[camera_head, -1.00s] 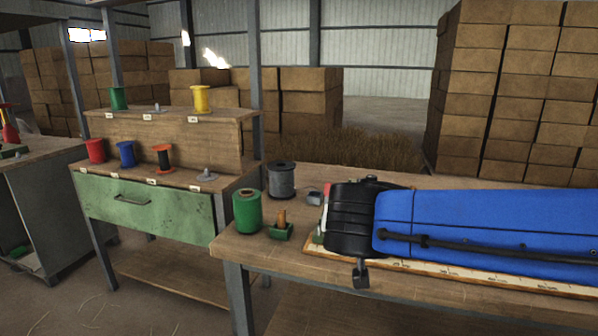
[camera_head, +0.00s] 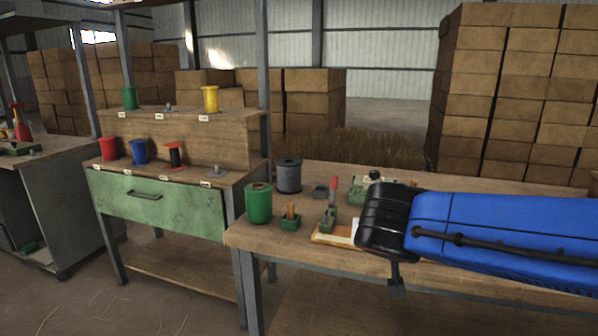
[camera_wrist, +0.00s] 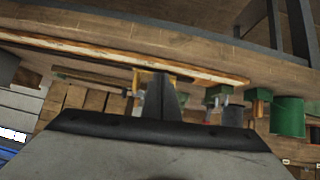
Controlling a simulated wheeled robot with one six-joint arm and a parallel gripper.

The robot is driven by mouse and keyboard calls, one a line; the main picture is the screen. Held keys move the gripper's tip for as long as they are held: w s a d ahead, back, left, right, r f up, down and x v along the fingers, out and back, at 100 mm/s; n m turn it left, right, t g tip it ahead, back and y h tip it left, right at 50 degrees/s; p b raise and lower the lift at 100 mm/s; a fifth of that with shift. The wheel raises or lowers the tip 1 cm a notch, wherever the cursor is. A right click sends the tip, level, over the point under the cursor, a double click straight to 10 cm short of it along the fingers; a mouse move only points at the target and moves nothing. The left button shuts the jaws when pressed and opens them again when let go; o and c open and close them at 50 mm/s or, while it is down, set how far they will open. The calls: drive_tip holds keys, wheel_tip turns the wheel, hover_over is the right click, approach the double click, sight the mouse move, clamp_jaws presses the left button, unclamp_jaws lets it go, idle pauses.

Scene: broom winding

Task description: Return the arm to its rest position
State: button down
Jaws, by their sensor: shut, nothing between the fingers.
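My arm, with its blue cover and black joint, reaches in from the right over the workbench (camera_head: 262,238) in the head view. My gripper (camera_wrist: 162,96) shows in the wrist view as dark fingers closed together, with nothing seen between them. The wrist view is upside down, with the bench filling its upper part. The fingers stand in front of the bench edge and a wooden strip (camera_wrist: 215,74). A small dark part hangs below the black joint in the head view; I cannot tell whether it is the gripper.
A green spool (camera_head: 258,203), a grey spool (camera_head: 288,175), a small green block with a wooden peg (camera_head: 290,218) and a red-handled clamp (camera_head: 330,206) stand on the bench left of my arm. A shelf unit (camera_head: 158,206) holds coloured spools. Floor at the lower left is clear.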

drive_tip(key=s+d+f+n+g+y, duration=0.1)
drive_tip(key=s+d+f+g+y, duration=0.1)
drive_tip(key=s+d+f, duration=0.3)
drive_tip(key=s+d+f+n+g+y, duration=0.1)
drive_tip(key=s+d+f, duration=0.3)
drive_tip(key=s, duration=0.7)
drive_tip(key=shift+s+d+f+n+g+y, duration=0.15)
drive_tip(key=shift+d+f+n+g+y, duration=0.4)
drive_tip(key=shift+f, duration=0.7)
drive_tip(key=c, duration=2.4)
unclamp_jaws()
drive_tip(key=shift+a, duration=0.2)
drive_tip(key=shift+c, duration=0.2)
